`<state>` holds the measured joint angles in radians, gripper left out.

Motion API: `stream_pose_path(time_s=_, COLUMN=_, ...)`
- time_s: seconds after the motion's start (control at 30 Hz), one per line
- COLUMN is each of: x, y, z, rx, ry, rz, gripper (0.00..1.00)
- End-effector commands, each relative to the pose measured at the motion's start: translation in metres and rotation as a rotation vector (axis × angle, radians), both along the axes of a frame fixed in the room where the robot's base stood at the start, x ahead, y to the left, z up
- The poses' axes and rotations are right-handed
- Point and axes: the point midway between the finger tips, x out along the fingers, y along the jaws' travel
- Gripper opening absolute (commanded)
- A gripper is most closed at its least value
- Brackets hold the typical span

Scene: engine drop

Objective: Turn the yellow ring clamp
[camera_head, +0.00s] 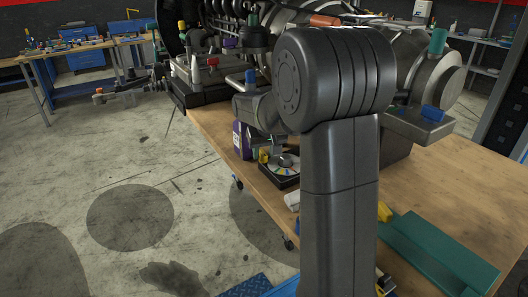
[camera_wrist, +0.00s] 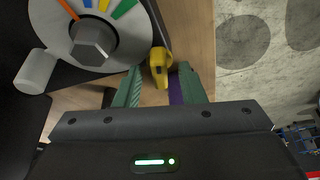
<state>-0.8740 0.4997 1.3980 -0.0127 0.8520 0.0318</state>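The yellow clamp piece (camera_wrist: 158,66) sits at the edge of a round grey dial (camera_wrist: 118,52) with coloured marks and a hex bolt in its middle. In the head view the yellow piece (camera_head: 263,156) shows small beside the dial (camera_head: 286,163), on the wooden bench. My arm hides much of the area around it, and the gripper is hard to make out there.
A large engine (camera_head: 420,65) fills the back of the wooden bench (camera_head: 225,130). A green tray (camera_head: 435,255) lies at the right. The concrete floor to the left is mostly clear.

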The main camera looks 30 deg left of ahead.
Motion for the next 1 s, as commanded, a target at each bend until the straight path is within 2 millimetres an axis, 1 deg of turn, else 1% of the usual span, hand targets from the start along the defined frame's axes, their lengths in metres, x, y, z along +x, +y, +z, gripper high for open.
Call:
stream_pose_path(time_s=0.3, x=0.0008, y=0.0007, z=-0.0024, rx=0.001, ry=-0.001, rz=0.000, gripper=0.36)
stream_pose_path(time_s=0.37, x=0.0007, y=0.0008, z=-0.0024, rx=0.001, ry=-0.001, rz=0.000, gripper=0.25)
stream_pose_path(time_s=0.4, x=0.0007, y=0.0008, z=-0.0023, rx=0.001, ry=-0.001, rz=0.000, gripper=0.17)
stream_pose_path(time_s=0.5, x=0.0007, y=0.0008, z=-0.0022, rx=0.001, ry=-0.001, rz=0.000, gripper=0.00)
stream_pose_path(time_s=0.77, x=0.0005, y=0.0009, z=-0.0022, rx=0.000, ry=-0.001, rz=-0.012, gripper=0.00)
stream_pose_path(time_s=1.0, x=-0.0003, y=0.0019, z=-0.0026, rx=0.000, ry=-0.002, rz=-0.103, gripper=0.00)
